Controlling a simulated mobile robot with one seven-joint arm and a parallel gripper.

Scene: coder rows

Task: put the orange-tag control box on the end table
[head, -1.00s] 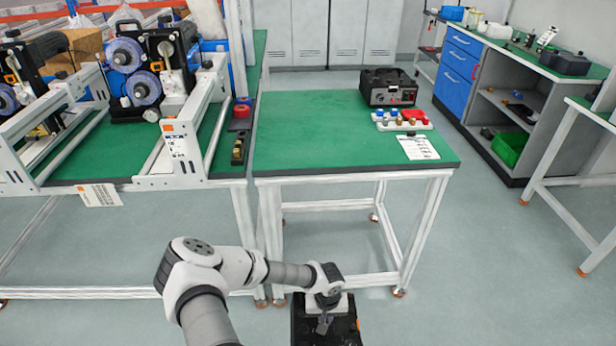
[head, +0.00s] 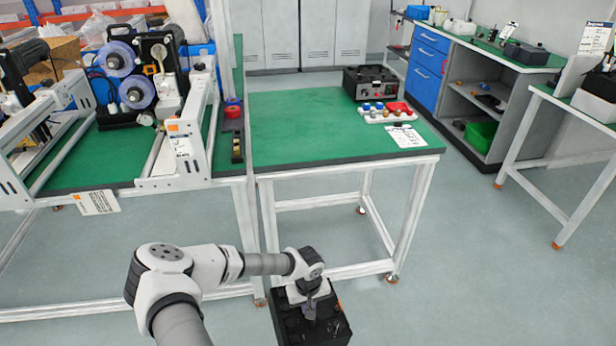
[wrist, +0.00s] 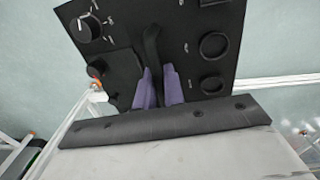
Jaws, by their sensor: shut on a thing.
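A black control box (head: 290,320) hangs below my gripper (head: 311,302) at the bottom of the head view, in front of the end table. A small orange mark shows on its right side. In the wrist view the box (wrist: 215,20) fills the top, with round knobs and rings on its face. My gripper (wrist: 158,88) is shut on the box's black handle there, its purple fingers on both sides. The end table (head: 290,125) has a green top and white legs and stands beyond the box.
A black device (head: 370,82), a tray of coloured knobs (head: 387,113) and a paper sheet (head: 405,137) lie on the table's right part. Its left and middle are bare. A roller machine (head: 185,140) stands on the bench at left. Open floor lies at right.

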